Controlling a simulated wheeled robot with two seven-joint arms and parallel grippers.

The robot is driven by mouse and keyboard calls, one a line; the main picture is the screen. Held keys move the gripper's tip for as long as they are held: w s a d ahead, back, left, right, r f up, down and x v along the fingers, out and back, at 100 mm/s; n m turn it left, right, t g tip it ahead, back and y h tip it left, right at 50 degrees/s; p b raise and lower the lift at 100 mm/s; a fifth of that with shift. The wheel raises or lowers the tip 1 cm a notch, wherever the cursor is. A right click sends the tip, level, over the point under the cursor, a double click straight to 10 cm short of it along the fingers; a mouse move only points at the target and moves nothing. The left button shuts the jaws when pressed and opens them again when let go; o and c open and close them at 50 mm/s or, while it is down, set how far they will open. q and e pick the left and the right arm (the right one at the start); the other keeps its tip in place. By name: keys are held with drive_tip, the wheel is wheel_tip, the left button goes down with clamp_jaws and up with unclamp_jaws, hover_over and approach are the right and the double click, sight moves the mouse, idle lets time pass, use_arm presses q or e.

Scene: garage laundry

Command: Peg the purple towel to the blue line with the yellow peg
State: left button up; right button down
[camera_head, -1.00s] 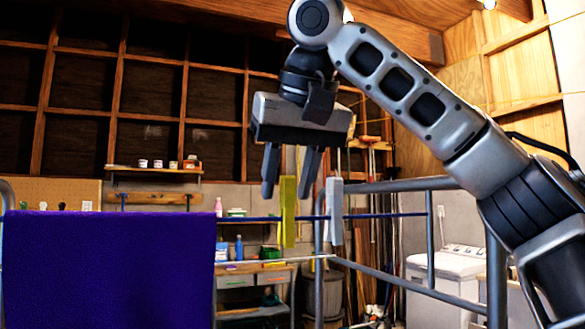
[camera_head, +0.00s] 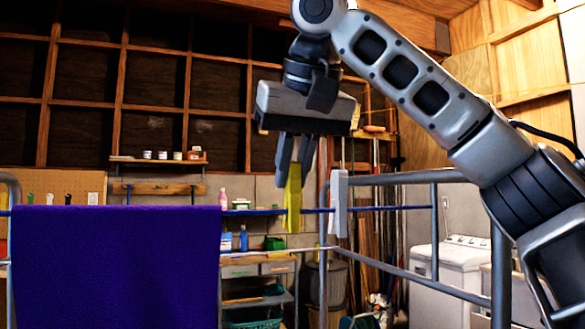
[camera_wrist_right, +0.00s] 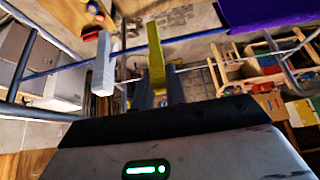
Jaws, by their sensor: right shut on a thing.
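The purple towel (camera_head: 115,265) hangs over the blue line (camera_head: 262,212) at the left of the head view; it also shows at the top right of the wrist view (camera_wrist_right: 270,14). The yellow peg (camera_head: 293,205) is upright on the blue line, right of the towel and apart from it. My right gripper (camera_head: 292,182) points down and is shut on the upper end of the yellow peg. In the wrist view the peg (camera_wrist_right: 156,55) stands out between the fingers. My left gripper is not in view.
A white peg (camera_head: 339,203) is on the line just right of the yellow peg, close to a grey metal frame (camera_head: 430,177). A shelf unit (camera_head: 258,268) and a white washing machine (camera_head: 460,265) stand behind. The line between towel and yellow peg is clear.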

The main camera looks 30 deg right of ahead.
drive_tip(key=shift+r+p, duration=0.7)
drive_tip(key=shift+r, duration=1.55)
